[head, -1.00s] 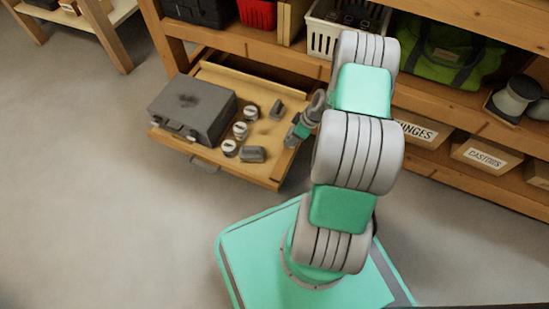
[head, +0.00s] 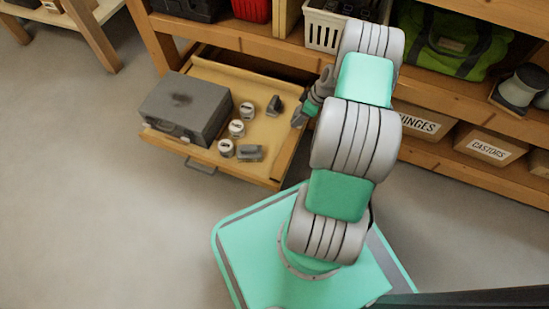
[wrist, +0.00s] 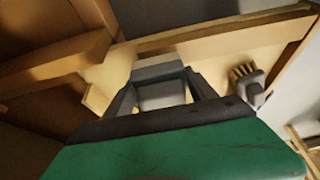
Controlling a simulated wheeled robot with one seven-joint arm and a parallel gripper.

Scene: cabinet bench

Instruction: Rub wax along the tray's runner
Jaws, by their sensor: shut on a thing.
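The tray (head: 205,71) is a shallow wooden drawer pulled out of the bench. Its right side wall (head: 291,152) shows, but I cannot clearly tell the runner apart from it. My gripper (head: 298,119) is over or beside this wall, towards the cabinet. In the wrist view my gripper (wrist: 163,98) is shut on a grey block (wrist: 162,95), which I take for the wax. The block is close to a wooden edge there; whether it touches is unclear. In the head view the block is hardly distinguishable from the fingers.
In the tray are a grey case (head: 186,106), several white-topped tins (head: 236,128), a grey block-like item (head: 249,152) and a dark grey item (head: 274,105). A bristled brush (wrist: 246,80) shows in the wrist view. Shelf boards overhang the tray's back. The floor in front is clear.

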